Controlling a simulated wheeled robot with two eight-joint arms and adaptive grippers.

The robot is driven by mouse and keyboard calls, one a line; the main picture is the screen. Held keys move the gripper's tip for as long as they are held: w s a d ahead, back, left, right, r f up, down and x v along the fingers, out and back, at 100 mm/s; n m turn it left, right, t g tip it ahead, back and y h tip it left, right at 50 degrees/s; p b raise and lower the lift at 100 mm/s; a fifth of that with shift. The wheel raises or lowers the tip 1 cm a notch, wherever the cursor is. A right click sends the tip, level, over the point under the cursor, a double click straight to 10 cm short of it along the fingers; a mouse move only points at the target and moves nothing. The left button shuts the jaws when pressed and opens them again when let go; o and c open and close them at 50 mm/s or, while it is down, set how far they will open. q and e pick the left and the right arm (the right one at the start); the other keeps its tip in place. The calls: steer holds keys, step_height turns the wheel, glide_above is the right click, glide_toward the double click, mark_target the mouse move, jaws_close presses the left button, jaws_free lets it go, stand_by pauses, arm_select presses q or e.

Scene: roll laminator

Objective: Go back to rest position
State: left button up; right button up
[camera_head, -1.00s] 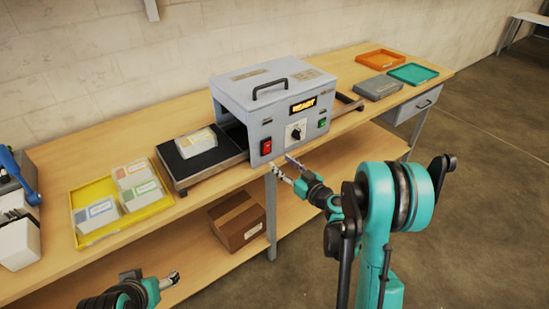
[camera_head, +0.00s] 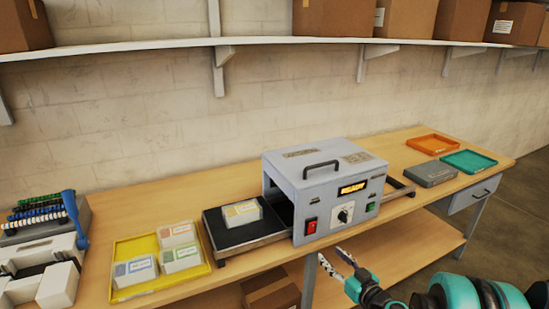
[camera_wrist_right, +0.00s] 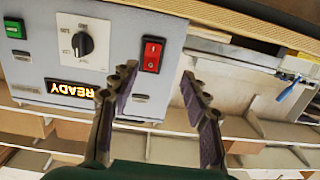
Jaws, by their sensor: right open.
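The grey roll laminator (camera_head: 325,190) stands on the wooden bench with its display lit READY. Its red switch, dial and green button face me. My right gripper (camera_head: 338,263) is in front of the laminator, low and near the bench's front edge, open and empty. In the right wrist view my right gripper (camera_wrist_right: 160,90) has its two fingers apart, with the red switch (camera_wrist_right: 151,55) showing between them and the dial (camera_wrist_right: 82,44) to the left. A card stack (camera_head: 242,212) lies on the laminator's black feed table (camera_head: 228,236). My left gripper is out of view.
A yellow tray (camera_head: 126,292) with several card stacks sits left of the feed table. A binding machine with a blue lever (camera_head: 75,215) stands at far left. Boxes stand on the shelf above.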

steer(key=s+a+r+g, duration=0.2)
steer(key=s+a+g, duration=0.3)
steer(key=s+a, duration=0.4)
steer(key=s+d+m+g+h, duration=0.1)
steer(key=s+m+h, duration=0.1)
steer(key=s, duration=0.6)
steer(key=s+d+m+g+h, duration=0.2)
steer(key=s+h, duration=0.2)
steer(key=s, duration=0.4)
steer(key=shift+s+f+g, duration=0.3)
steer(key=shift+f, duration=0.15)
